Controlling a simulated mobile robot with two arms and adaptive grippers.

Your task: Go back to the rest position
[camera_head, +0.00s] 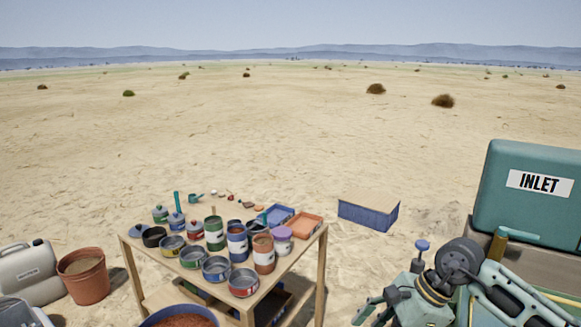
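My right gripper (369,314) is at the bottom, right of the table, with its arm coming in from the right. Its fingers point left and down, look spread apart, and hold nothing that I can see. The frame's lower edge crops part of it. It is clear of the wooden table (322,247). My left gripper is not in view.
The table holds several paint cans (237,243), a blue tray (279,215) and an orange tray (305,226). A blue box (368,214) stands behind on the sand. A teal INLET machine (530,205) is at right. A terracotta pot (84,277) and white jerrycan (30,274) stand left.

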